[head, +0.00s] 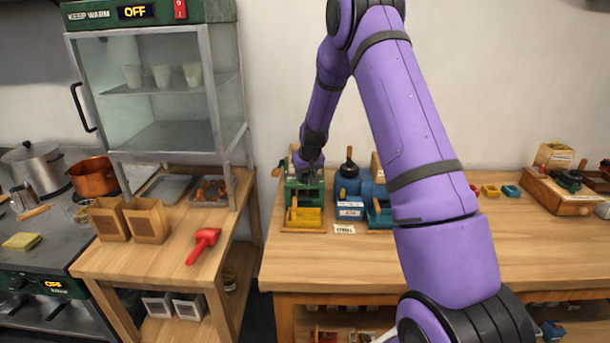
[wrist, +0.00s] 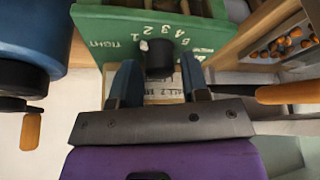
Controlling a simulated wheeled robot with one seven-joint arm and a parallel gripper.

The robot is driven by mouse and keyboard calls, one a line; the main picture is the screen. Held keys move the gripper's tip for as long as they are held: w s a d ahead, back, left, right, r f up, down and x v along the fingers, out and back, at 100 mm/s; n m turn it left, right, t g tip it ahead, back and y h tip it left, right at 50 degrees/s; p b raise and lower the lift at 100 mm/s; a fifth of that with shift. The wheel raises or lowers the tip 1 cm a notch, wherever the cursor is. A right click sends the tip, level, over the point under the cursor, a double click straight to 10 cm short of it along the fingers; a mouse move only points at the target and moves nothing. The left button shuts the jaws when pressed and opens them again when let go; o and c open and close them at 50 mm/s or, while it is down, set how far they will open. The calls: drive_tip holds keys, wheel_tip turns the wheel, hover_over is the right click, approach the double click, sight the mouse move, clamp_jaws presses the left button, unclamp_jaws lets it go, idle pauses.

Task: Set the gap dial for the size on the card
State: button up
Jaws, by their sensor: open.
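The gap dial is a black knob (wrist: 158,60) with a white mark, on the green machine (wrist: 100,25). Small white numerals arc around it, with "TIGHT" at the left; the mark leans to the upper left, but its exact number is unclear. My gripper (wrist: 157,70) is open, one finger on each side of the knob; contact cannot be told. In the head view my gripper (head: 311,160) is over the green machine (head: 291,192), hiding the dial. A small white card (head: 344,229) lies on the table in front of the blue machine; its lettering is too small to read surely.
A blue machine (head: 347,185) stands close on the right of the green one. A yellow tray (head: 305,217) sits at the green machine's front. An orange handle (wrist: 285,93) juts near my gripper's right side in the wrist view. The table's right-middle (head: 520,245) is clear.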

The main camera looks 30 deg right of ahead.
drive_tip(key=shift+w+f, duration=0.15)
drive_tip(key=shift+f, duration=0.2)
drive_tip(key=shift+c, duration=0.4)
drive_tip(key=c, duration=0.5)
drive_tip(key=shift+m, duration=0.3)
drive_tip(key=shift+a+m+h, duration=0.15)
drive_tip(key=shift+m+h, duration=0.35)
drive_tip(key=shift+m, duration=0.4)
drive_tip(key=shift+m+g+h, duration=0.5)
drive_tip(key=shift+m, duration=1.1)
